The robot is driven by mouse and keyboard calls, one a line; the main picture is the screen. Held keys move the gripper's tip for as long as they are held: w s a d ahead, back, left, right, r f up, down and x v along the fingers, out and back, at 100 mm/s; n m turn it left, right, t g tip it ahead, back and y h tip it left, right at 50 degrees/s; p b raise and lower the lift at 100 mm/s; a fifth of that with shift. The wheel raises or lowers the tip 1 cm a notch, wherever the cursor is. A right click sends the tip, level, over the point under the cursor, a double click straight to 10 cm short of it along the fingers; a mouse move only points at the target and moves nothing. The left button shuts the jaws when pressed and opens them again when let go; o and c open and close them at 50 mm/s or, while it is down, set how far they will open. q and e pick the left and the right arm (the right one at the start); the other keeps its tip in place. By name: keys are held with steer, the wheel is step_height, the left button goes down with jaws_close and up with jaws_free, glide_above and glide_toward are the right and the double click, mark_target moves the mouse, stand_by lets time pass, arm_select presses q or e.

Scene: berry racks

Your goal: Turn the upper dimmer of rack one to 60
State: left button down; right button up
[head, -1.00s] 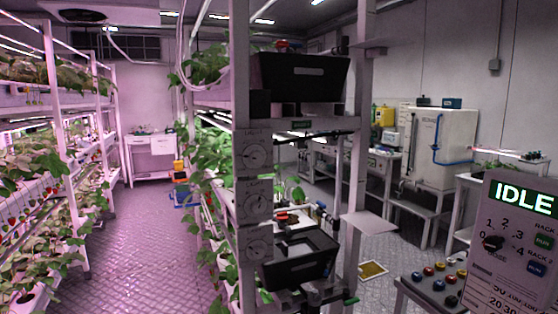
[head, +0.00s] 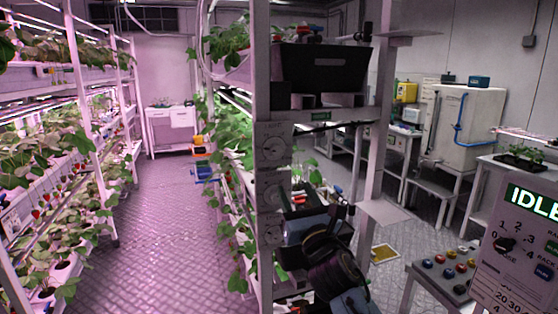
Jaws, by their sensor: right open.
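A pale rack post carries a column of round dimmer dials facing me. The upper dimmer (head: 274,148) sits under a small label; its pointer and scale are too small to read. The middle dial (head: 272,190) and the lower dial (head: 272,234) are below it. My right gripper (head: 342,212) is dark, open and empty. It is right of the dials and lower than the upper dimmer, apart from it. My right arm rises from the bottom edge and hides part of the lower shelf. My left gripper is out of view.
A black crate (head: 322,68) stands on the rack above the dials. A small shelf plate (head: 384,213) juts out at right. A control panel reading IDLE (head: 530,201) and a button box (head: 445,270) stand at lower right. The aisle floor (head: 170,230) at left is clear.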

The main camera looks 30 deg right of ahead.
mark_target(277, 153)
steer(key=p+x, duration=0.2)
steer(key=x, duration=1.1)
steer(key=shift+w+f, duration=0.1)
steer(key=c, duration=1)
steer(key=shift+m, duration=0.3)
